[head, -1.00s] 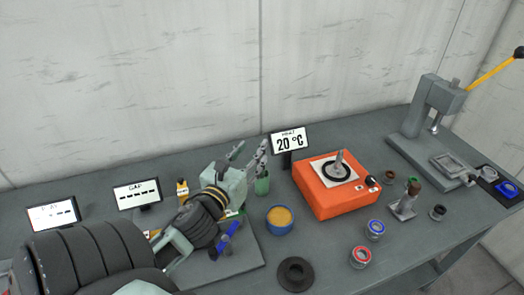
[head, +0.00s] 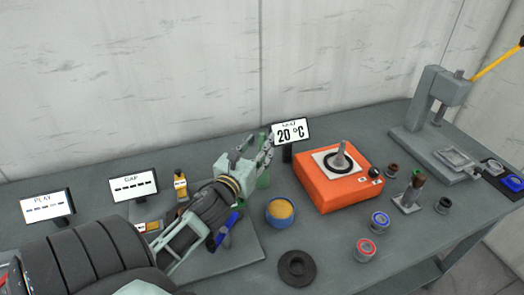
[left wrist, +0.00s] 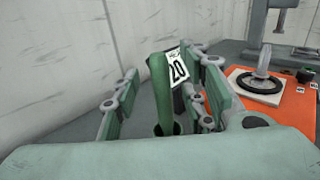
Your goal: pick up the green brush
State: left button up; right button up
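The green brush shows in the left wrist view as an upright green handle (left wrist: 160,85), leaning slightly, its lower end in a round holder (left wrist: 167,128). In the head view a bit of green (head: 262,140) shows between my fingers, and a green body (head: 263,179) shows below them. My left gripper (head: 252,154) is at the brush. In the left wrist view its fingers (left wrist: 165,72) stand apart on either side of the handle, with a gap visible on the left side. My right gripper is not in view.
The 20 °C display (head: 290,133) stands just behind the brush. An orange heater (head: 340,190) is to the right. A blue bowl (head: 280,213) is in front.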

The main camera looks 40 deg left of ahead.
pick_arm(q)
jog(key=shift+x, duration=1.35)
jog(key=shift+s, duration=0.1)
jog(key=shift+c, duration=0.6)
grip_shut()
